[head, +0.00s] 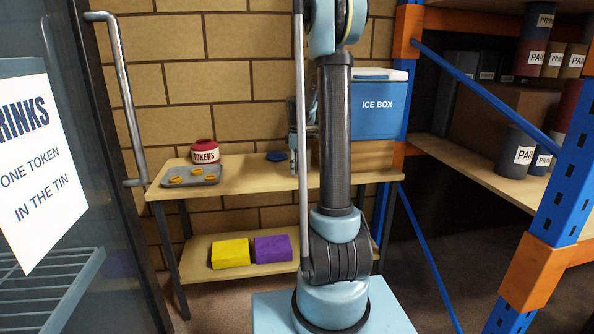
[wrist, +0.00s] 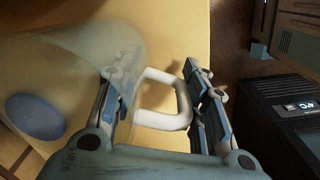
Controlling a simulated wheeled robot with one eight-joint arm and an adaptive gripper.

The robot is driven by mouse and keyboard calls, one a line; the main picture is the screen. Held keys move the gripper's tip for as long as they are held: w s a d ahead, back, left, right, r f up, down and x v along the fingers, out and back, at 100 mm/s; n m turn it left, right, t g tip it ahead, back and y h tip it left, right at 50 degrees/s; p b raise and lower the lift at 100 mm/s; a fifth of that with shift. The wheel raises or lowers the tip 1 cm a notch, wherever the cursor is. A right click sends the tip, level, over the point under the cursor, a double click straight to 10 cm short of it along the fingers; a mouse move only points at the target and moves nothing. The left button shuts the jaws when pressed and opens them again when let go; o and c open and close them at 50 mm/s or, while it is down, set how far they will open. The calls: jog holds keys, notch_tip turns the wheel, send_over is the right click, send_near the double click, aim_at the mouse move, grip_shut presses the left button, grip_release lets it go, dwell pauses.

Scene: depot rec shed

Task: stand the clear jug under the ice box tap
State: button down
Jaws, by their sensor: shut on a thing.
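The clear jug (wrist: 80,65) fills the left of the wrist view, see-through and blurred, with its pale handle (wrist: 183,105) towards the right. My gripper (wrist: 158,78) is shut on the handle, one finger on each side of it. In the head view my gripper (head: 297,140) is above the table, partly behind my arm, and I cannot make out the jug there. The blue ice box (head: 377,108) with a white lid stands at the table's right end on a brown block. Its tap is hidden behind my arm. I cannot tell whether the jug touches the table.
The wooden table (head: 245,178) holds a red tokens tin (head: 205,151), a grey tray (head: 191,182) with several orange tokens, and a blue disc (head: 277,156). Yellow (head: 231,253) and purple (head: 272,248) blocks lie on its lower shelf. A glass door (head: 75,200) is left, blue-orange racking (head: 560,180) right.

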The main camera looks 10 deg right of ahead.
jog(key=shift+f, duration=0.4)
jog(key=c, duration=1)
grip_release()
jog(key=shift+o, duration=0.2)
jog(key=shift+r, duration=0.1)
jog(key=shift+s+r, duration=0.15)
jog(key=shift+r, duration=3.5)
